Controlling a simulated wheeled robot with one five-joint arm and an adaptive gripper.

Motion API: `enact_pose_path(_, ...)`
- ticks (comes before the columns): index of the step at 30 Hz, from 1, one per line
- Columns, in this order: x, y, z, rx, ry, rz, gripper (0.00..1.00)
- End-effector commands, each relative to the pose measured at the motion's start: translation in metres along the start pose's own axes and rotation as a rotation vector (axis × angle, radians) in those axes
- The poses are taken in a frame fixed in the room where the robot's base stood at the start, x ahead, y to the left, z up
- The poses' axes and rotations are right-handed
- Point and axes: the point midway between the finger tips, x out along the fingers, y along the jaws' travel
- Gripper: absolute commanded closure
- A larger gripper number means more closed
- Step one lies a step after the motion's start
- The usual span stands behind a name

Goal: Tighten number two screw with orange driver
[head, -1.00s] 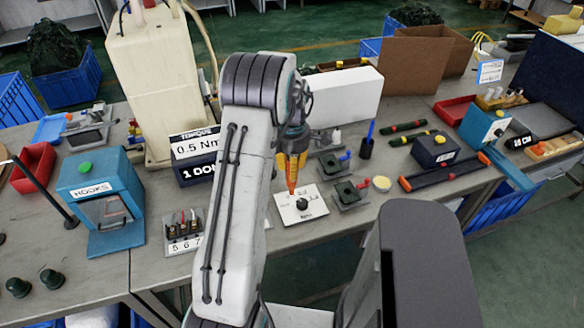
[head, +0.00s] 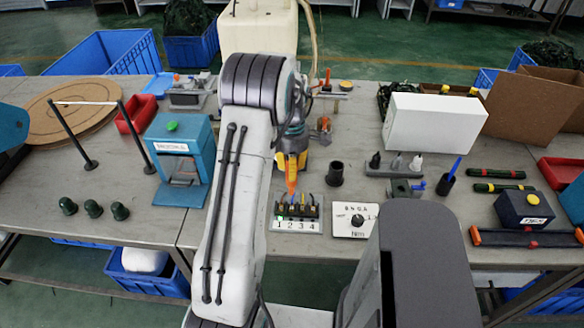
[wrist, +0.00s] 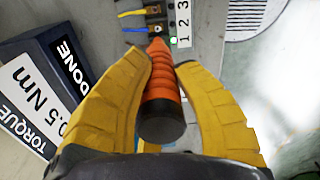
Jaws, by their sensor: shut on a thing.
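My gripper (head: 291,160) is shut on the orange driver (head: 291,183), which points down. The wrist view shows the driver (wrist: 161,90) between my yellow fingers (wrist: 160,80), its dark end toward the camera. In the wrist view, the driver's tip is beside the green light at the block (wrist: 155,29), near blue and yellow wires. The tip's end and the screw under it are hidden; contact and the exact number under it are unclear.
A dial card (head: 343,220) lies just right of the block. A black cup (head: 335,173) stands behind it. A blue press (head: 180,155) is to the left. A torque box reading 0.5 Nm (wrist: 30,110) is close on the wrist view's left.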

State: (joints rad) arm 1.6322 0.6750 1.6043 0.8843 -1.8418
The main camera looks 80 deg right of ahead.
Motion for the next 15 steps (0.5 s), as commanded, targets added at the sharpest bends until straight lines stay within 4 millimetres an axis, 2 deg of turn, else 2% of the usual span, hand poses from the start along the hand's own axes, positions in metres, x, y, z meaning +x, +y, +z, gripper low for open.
enact_pose_path(15,0.0046,0.0,0.0,-0.003,0.0,-0.001,1.0)
